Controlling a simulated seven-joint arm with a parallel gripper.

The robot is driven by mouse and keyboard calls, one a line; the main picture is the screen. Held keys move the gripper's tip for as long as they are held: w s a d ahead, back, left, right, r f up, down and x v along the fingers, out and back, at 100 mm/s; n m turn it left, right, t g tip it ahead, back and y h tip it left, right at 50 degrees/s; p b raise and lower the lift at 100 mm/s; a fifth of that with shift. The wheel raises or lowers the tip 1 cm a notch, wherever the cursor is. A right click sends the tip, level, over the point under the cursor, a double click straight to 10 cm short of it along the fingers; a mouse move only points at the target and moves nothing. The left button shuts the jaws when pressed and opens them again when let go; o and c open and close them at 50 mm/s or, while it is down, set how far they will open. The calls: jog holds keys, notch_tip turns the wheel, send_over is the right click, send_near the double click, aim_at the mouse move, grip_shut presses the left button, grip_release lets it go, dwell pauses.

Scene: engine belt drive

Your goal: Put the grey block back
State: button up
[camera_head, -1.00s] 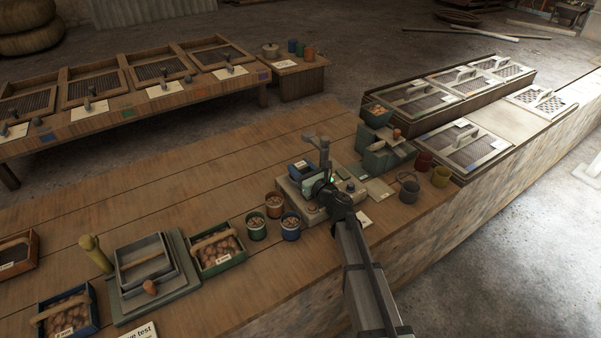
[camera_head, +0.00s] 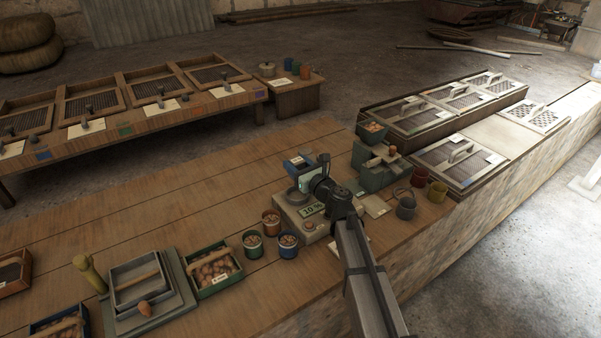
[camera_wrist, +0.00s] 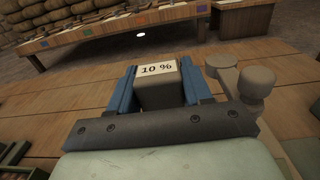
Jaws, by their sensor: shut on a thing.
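The grey block (camera_wrist: 160,94) has a "10 %" label on its face and sits between the two blue fingers of my gripper (camera_wrist: 157,88) in the wrist view. My gripper (camera_head: 303,171) is shut on it. The block is hard to make out in the head view. Whether it touches anything below cannot be told.
Several cups of nuts, such as a green one (camera_head: 252,246), stand left of the instrument. A green device (camera_head: 373,174) with a knob stands to the right. In the wrist view a grey post with a round knob (camera_wrist: 257,82) is close beside the right finger. The bench behind left is clear.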

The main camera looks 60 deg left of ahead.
jog(key=shift+r, duration=0.65)
jog(key=shift+s+n+g, duration=0.3)
jog(key=shift+s+g, duration=0.1)
jog(key=shift+s, duration=0.1)
jog(key=s+d+n+g+h, duration=0.3)
jog(key=s+d+n+g, duration=0.4)
jog(key=s+d, duration=0.4)
jog(key=w+d+f+m+t+y, duration=0.1)
jog(key=w+d+f+m+t, duration=0.15)
jog(key=w+d, duration=0.85)
jog(key=w+d+f+m+t+y, duration=0.1)
jog(key=w+d+f+m+t, duration=0.15)
jog(key=w+d, duration=0.95)
jog(key=w+d+f+m+t+y, duration=0.1)
jog(key=w+d+m+t, duration=0.3)
jog(key=d, duration=1.3)
jog(key=w+d+f+m+t+h, duration=0.1)
jog(key=w+d+m+t, duration=0.1)
jog(key=d, duration=0.9)
jog(key=w+d+m+t+h, duration=0.1)
jog(key=w+d+t, duration=0.3)
jog(key=d, duration=0.8)
jog(key=w+d+f+m+t+h, duration=0.1)
jog(key=w+d+m+t, duration=0.2)
jog(key=d, duration=0.9)
jog(key=shift+w+d+f+t, duration=0.25)
jog(key=shift+w+f+t, duration=0.15)
jog(key=shift+w, duration=0.1)
